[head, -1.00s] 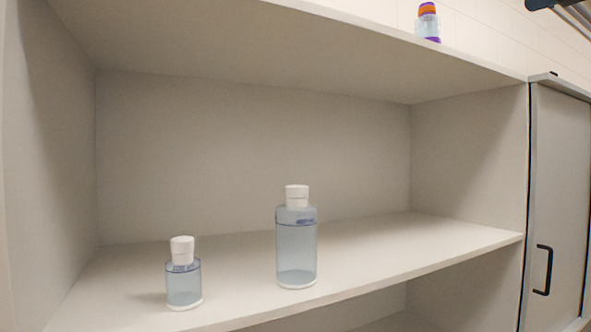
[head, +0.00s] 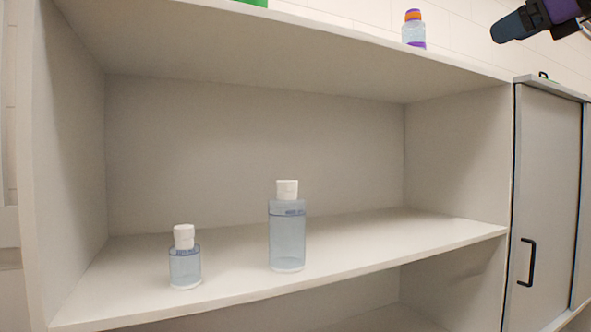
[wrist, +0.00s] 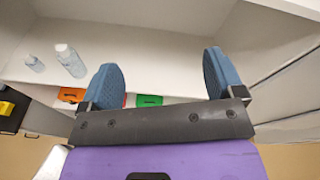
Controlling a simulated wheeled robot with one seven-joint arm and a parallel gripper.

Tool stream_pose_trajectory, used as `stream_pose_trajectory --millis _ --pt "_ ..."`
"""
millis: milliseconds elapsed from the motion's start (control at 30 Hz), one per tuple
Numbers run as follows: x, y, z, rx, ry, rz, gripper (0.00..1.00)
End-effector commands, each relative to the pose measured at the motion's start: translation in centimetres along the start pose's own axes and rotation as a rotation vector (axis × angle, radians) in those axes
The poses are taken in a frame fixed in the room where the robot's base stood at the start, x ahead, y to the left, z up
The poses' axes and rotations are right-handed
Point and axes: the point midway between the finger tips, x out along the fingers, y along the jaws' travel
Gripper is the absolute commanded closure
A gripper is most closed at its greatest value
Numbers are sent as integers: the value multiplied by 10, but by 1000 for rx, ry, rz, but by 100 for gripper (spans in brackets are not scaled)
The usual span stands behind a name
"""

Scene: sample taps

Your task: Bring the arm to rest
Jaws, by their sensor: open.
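My gripper (wrist: 162,79) is open and empty, its two blue fingers wide apart in the wrist view. In the head view one blue fingertip of my gripper (head: 514,25) shows at the upper right, high above the cabinet in the picture, with the rest cut off by the frame. No object is between the fingers or seen touching them.
A tall clear bottle (head: 287,237) and a small one (head: 185,266) stand upright on the shelf (head: 400,240). An orange-capped bottle (head: 413,31) and a green thing (head: 252,2) are on top. A grey cabinet (head: 550,180) stands right.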

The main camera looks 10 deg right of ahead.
Motion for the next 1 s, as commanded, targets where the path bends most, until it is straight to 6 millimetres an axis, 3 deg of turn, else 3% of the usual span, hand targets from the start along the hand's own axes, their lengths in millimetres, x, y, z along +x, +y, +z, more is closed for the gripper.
stream_pose_trajectory --millis 167,433,700,900,1000 --pt "17 44 -40 -231 111 75 13" --pt "35 153 -147 -887 308 364 13" --pt "16 256 -266 -1672 339 802 13" --pt "-6 300 -332 -2131 252 1094 13" --pt "-12 310 -350 -2256 213 1180 13"
